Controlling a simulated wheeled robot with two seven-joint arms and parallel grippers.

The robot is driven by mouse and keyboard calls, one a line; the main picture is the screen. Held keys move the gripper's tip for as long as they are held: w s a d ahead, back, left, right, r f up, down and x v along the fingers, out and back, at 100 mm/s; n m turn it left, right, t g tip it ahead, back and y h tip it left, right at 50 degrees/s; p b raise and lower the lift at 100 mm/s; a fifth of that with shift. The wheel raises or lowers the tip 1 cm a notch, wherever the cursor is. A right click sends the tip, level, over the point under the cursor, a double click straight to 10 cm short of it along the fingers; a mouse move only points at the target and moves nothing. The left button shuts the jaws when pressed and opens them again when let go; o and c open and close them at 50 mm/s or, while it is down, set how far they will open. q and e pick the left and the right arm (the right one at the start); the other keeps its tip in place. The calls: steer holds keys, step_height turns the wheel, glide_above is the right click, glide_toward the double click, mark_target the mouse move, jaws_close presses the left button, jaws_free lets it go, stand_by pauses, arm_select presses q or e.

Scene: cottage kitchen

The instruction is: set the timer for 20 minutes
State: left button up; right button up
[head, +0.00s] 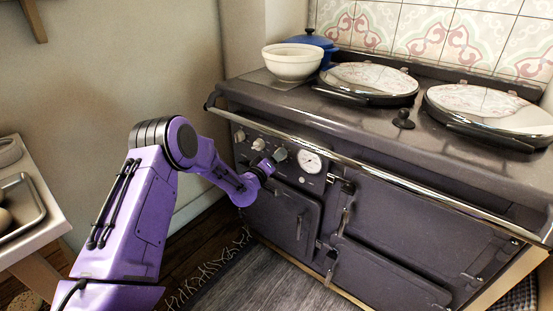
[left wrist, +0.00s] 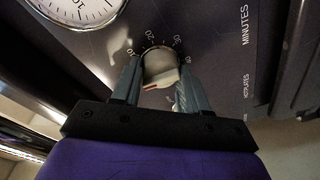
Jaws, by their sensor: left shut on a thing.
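The timer knob (left wrist: 161,66) is a pale round knob on the dark front panel of the range cooker. Around it is a printed scale, with figures that look like 10, 20 and 30 along its far side, and the word MINUTES (left wrist: 244,27) stands to the right. A small reddish mark shows on the knob's near, lower-left part. My left gripper (left wrist: 160,82) is shut on the knob, one finger on each side. In the head view the knob (head: 280,154) shows just beyond my left gripper (head: 270,163). My right gripper is not in view.
A round white gauge (head: 309,161) sits right of the timer knob, and two other knobs (head: 258,144) sit left. A chrome rail (head: 350,153) runs along the cooker's front above the panel. A white bowl (head: 292,64) and blue pot (head: 310,39) stand on top.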

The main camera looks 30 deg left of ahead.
arm_select(q)
steer(key=m+b, duration=0.2)
steer(key=m, duration=0.3)
steer(key=m+h+b, duration=0.1)
steer(key=m+b, duration=0.1)
steer(key=m, duration=0.3)
steer(key=m+t+b, duration=0.1)
steer(key=m+b, duration=0.1)
steer(key=m, duration=0.3)
steer(key=shift+f+m+h, duration=0.25)
steer(key=shift+m+h, duration=0.05)
steer(key=shift+m+h+b, duration=0.5)
steer(key=shift+m+b, duration=0.65)
steer(key=shift+m, duration=1.35)
steer(key=o, duration=1)
steer(key=shift+r, duration=0.1)
